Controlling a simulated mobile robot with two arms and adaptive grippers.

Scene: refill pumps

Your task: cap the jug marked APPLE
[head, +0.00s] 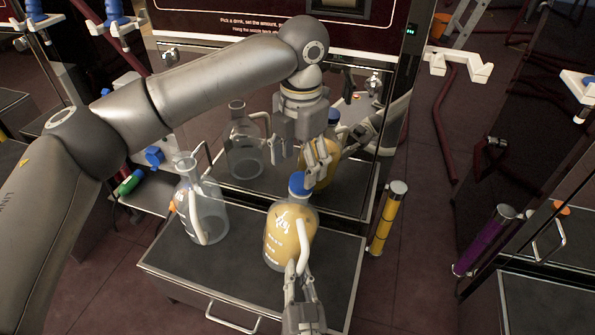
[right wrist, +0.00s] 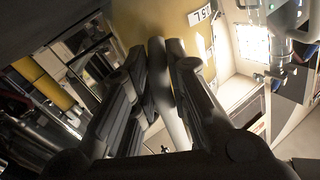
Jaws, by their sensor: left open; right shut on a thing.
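A jug of yellow liquid (head: 282,240) stands upright on the dark tray table, with white lettering too small to read. A blue cap (head: 299,184) sits at the top of its neck; I cannot tell whether it is fully seated. My left gripper (head: 301,162) is open just above the cap, with nothing between its fingers. My right gripper (head: 297,272) is shut on the jug's handle at the front. In the right wrist view the pale handle (right wrist: 175,105) runs between the fingers, and the yellow jug (right wrist: 130,22) fills the top.
An uncapped clear empty jug (head: 207,212) stands on the table (head: 200,268) to the left. The machine's glossy front (head: 270,192) behind reflects both jugs. A yellow cylinder (head: 388,218) is at the table's right edge. A green-and-blue item (head: 130,182) lies on the left ledge.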

